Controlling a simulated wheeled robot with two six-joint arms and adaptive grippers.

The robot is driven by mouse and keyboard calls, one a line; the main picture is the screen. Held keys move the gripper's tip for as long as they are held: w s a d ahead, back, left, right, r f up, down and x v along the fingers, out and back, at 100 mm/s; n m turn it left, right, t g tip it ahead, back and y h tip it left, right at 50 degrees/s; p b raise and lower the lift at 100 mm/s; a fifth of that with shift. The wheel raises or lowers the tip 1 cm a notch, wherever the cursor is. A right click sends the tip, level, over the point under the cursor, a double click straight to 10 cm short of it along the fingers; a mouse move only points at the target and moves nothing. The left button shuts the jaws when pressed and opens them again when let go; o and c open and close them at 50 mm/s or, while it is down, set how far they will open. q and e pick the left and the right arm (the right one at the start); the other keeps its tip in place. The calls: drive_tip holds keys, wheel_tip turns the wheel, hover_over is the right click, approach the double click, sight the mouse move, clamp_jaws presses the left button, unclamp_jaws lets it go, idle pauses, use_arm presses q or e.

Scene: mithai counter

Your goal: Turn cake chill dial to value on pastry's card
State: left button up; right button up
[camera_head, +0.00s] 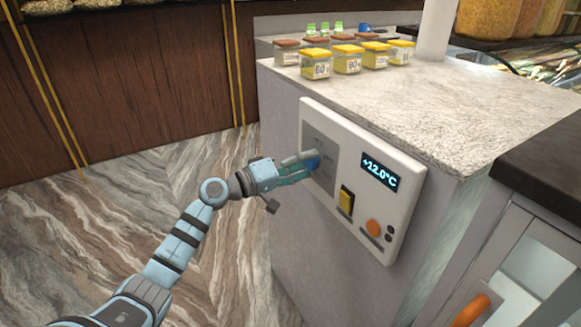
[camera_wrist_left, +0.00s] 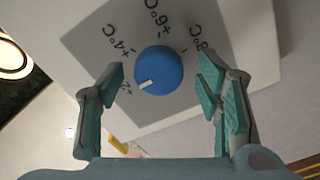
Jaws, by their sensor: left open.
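The blue dial (camera_head: 314,163) sits on the white control panel (camera_head: 342,135) on the counter's side, partly covered by my left gripper. In the left wrist view the dial (camera_wrist_left: 162,66) shows whole, with its white mark pointing lower left, near a label that reads about +2. Other labels read +4°C, +6°C and what looks like 8°C. The panel's display (camera_head: 380,175) reads +12.0°C. My left gripper (camera_head: 304,168) is open, one finger on each side of the dial, with gaps to it in the left wrist view (camera_wrist_left: 160,82). No pastry card is identifiable. My right gripper is out of view.
The panel also has a yellow switch (camera_head: 346,200) and an orange round button (camera_head: 373,228). Yellow jars (camera_head: 316,69) with cards stand on the stone countertop (camera_head: 440,105). A dark-topped cabinet (camera_head: 545,160) with an orange handle stands at the right.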

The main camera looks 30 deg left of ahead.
use_arm(q)
drive_tip(key=v, duration=1.1)
drive_tip(key=shift+s+a, duration=0.1)
drive_tip(key=shift+f, duration=0.1)
